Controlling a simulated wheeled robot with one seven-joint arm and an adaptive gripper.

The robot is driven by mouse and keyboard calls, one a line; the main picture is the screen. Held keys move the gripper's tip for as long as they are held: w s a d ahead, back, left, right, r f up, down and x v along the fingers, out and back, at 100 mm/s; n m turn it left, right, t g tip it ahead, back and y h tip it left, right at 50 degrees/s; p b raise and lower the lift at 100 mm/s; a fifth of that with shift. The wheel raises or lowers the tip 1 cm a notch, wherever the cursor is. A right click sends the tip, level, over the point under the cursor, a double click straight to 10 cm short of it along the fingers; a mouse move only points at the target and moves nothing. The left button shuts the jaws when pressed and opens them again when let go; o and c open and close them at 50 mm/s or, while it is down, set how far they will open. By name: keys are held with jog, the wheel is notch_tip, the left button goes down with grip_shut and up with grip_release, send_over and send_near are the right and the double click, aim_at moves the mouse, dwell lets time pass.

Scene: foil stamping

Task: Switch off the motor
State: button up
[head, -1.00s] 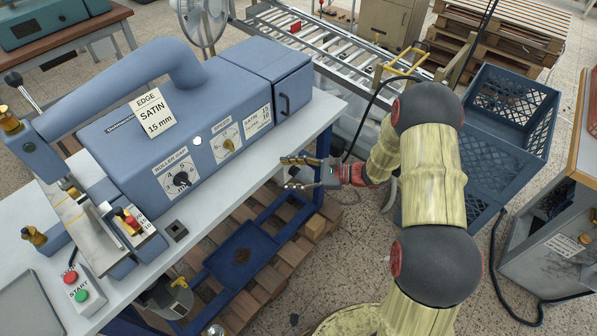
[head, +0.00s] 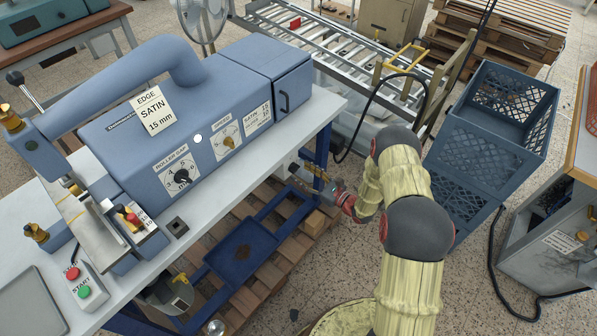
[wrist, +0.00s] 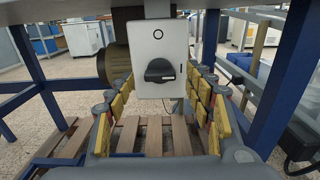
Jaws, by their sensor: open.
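A light grey switch box (wrist: 158,45) with a black rotary knob (wrist: 160,72) is straight ahead in the wrist view. The knob's handle lies about horizontal, and a round mark shows above it. A dark round motor-like body (wrist: 116,66) is partly hidden behind the box. My gripper (wrist: 162,82) is open, with its yellow-padded fingers to the left and right of the box's lower part; the knob appears between them and nothing is held. In the head view my gripper (head: 308,178) is low beside the bench's front edge.
The blue machine (head: 200,125) stands on the white bench top (head: 220,190). Blue bench legs (wrist: 292,75) frame the space on both sides, with a wooden pallet (wrist: 150,135) below. Blue crates (head: 470,150) stand right of my arm.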

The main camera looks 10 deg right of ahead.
aim_at(294, 168)
jog(key=shift+x, duration=1.3)
jog(key=shift+c, duration=0.9)
jog(key=c, duration=1)
